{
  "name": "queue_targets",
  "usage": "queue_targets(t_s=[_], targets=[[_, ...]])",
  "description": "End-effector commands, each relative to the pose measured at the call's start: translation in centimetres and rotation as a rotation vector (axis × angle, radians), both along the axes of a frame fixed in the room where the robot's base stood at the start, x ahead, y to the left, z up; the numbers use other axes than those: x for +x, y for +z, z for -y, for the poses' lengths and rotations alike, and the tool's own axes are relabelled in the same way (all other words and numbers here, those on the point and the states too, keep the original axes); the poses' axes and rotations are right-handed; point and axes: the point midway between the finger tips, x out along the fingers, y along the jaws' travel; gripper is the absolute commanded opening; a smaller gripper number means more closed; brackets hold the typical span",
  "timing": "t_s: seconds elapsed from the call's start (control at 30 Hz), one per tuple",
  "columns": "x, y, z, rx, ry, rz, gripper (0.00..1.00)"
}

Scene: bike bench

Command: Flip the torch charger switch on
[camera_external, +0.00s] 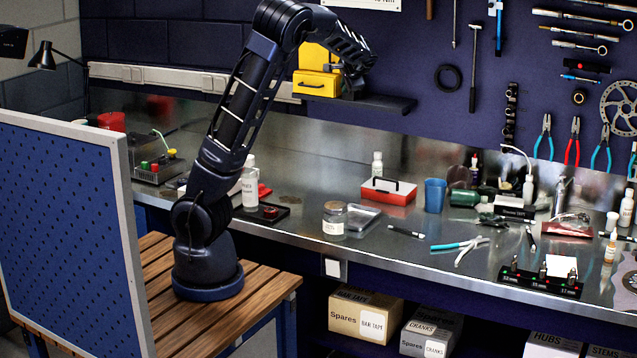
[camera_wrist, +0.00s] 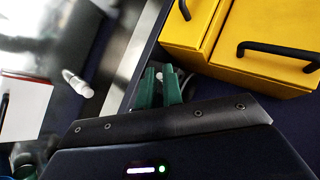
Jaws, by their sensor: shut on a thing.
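My gripper (camera_wrist: 160,88) shows in the wrist view as two green fingertips close together beside the yellow drawer unit. They are shut on a small pale thing (camera_wrist: 168,76) at the shelf, mostly hidden between and behind them. I cannot tell whether it is the torch charger switch. In the external view my arm reaches over the bench to the wall shelf, and my gripper (camera_external: 354,85) is small and dark just right of the yellow drawers (camera_external: 318,83). No torch charger or switch can be clearly made out in either view.
The dark wall shelf (camera_external: 385,103) runs right from the drawers. Below on the metal bench are a red and white box (camera_external: 388,190), a blue cup (camera_external: 435,195) and a white bottle (camera_external: 249,184). A blue perforated panel (camera_external: 65,225) stands at the left.

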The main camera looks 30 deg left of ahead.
Motion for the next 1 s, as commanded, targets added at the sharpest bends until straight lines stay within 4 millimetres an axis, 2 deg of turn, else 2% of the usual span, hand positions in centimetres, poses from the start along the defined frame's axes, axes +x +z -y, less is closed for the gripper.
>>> queue_targets(t_s=[0.57,0.6,1.0], targets=[[0.01,-0.03,-0.03,0.001,0.001,-0.02,0.0],[0.01,-0.03,-0.03,0.001,0.001,-0.02,0.16],[-0.12,0.23,0.15,0.001,0.0,-0.02,0.17]])
